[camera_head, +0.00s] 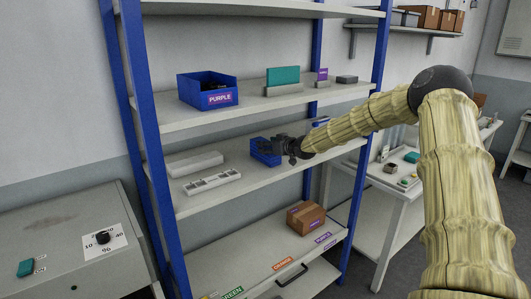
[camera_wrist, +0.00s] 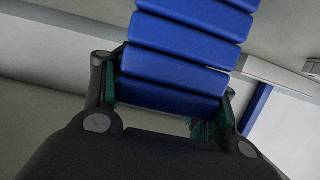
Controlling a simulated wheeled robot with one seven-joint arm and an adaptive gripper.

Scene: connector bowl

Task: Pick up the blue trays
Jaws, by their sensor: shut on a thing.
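The blue trays (camera_head: 262,152) are at the middle shelf in the head view, at the left end of my gripper (camera_head: 284,148). In the wrist view the blue trays (camera_wrist: 180,68) show as a stack of several blue layers with narrow gaps between them. My gripper (camera_wrist: 170,95) is shut on the nearest layers, with one dark finger on each side. The far end of the stack runs out of the wrist view at the top. I cannot tell whether the trays touch the shelf.
A blue bin labelled PURPLE (camera_head: 208,91) stands on the shelf above. White holders (camera_head: 195,164) lie left of the trays on the middle shelf (camera_head: 245,183). A cardboard box (camera_head: 305,217) sits below. A blue post (camera_head: 370,110) rises at the shelf's right, near my arm.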

